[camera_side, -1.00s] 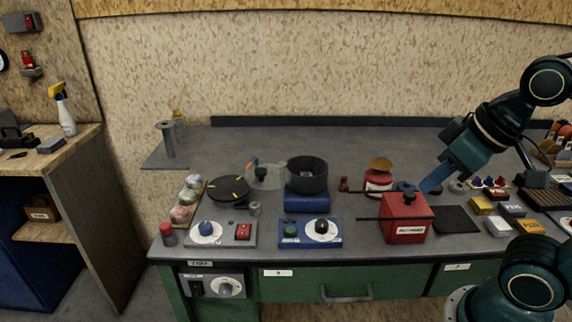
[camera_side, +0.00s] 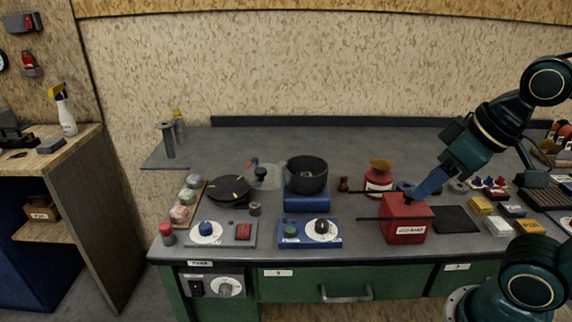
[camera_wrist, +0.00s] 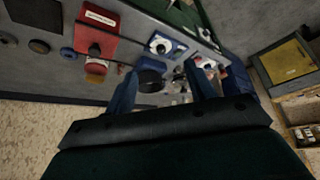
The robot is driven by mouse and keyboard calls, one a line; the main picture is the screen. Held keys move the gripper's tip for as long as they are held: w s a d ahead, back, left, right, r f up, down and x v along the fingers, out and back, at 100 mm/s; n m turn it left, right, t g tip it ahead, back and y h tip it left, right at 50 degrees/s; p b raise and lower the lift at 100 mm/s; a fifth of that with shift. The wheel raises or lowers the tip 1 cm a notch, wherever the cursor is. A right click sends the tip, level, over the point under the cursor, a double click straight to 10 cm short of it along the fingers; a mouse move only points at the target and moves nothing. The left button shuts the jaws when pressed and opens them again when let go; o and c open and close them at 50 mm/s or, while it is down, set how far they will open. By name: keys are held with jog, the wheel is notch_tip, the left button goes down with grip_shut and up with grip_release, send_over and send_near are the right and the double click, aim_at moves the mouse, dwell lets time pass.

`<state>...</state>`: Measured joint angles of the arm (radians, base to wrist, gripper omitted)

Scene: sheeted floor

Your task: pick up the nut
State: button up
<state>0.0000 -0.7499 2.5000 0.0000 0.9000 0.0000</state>
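No piece shows clearly as the nut. A small grey ring-like piece (camera_side: 457,186) lies right of my gripper in the side view, and a blue ring-like piece (camera_side: 404,186) lies behind the red box; I cannot tell whether either is the nut. My gripper (camera_side: 418,195) reaches down from the right, its blue fingers overlapping the top of the red box (camera_side: 405,222); whether they touch it is unclear. In the wrist view, my gripper's two blue fingers (camera_wrist: 162,85) stand wide apart, with nothing held between them. The red box (camera_wrist: 88,38) is left of them there.
A dark pot (camera_side: 306,178) on a blue base, a red scale (camera_side: 378,183) with a brown pan, and two control boxes, one grey (camera_side: 222,234) and one blue (camera_side: 309,234), crowd the bench. A black mat (camera_side: 455,219) lies right of the red box. The bench's back strip is clear.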

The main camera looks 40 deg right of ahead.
jog(key=w+d+r+m+g, duration=0.1)
jog(key=w+d+r+m, duration=0.15)
jog(key=w, duration=0.65)
jog(key=w+d+r+m+g, duration=0.1)
jog(key=w+r+m+g, duration=0.15)
jog(key=w, duration=0.65)
jog(key=w+d+f+m+g, duration=0.1)
jog(key=w+d+f+m, duration=0.1)
jog(key=w, duration=0.6)
jog(key=w+d+f+m+g, duration=0.1)
jog(key=w+d+f+m, duration=0.1)
jog(key=w+d+f, duration=0.2)
jog(key=w+f, duration=0.3)
jog(key=w, duration=0.2)
jog(key=shift+f, duration=0.15)
jog(key=shift+d+f, duration=0.1)
jog(key=shift+f, duration=0.05)
jog(key=shift+f, duration=4.15)
